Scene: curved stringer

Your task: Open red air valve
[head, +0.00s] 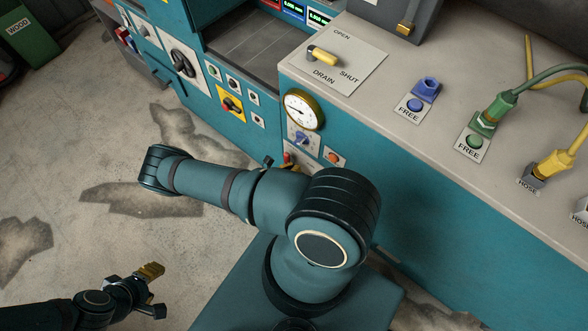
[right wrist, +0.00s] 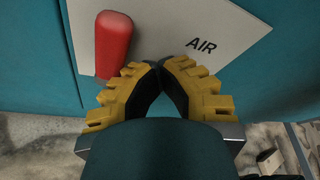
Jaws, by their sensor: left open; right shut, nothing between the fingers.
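The red air valve handle (right wrist: 113,45) is a rounded red lever at the upper left in the right wrist view. It stands in front of a pale plate (right wrist: 165,25) lettered AIR. My right gripper (right wrist: 167,66) is shut and empty, its yellow fingers meeting in front of the plate, just right of the handle. The left finger is close to the handle's lower end; I cannot tell whether they touch. In the head view a small red part (head: 287,157) shows just above my arm, which hides the rest and the right gripper. My left gripper (head: 155,287) is open and empty above the floor, lower left.
A pressure gauge (head: 303,109) and small knobs sit on the teal cabinet front. The grey top carries a yellow drain lever (head: 322,55), a blue FREE coupling (head: 425,89) and hoses (head: 545,80). A green WOOD bin (head: 28,38) stands far left. The stained floor at left is clear.

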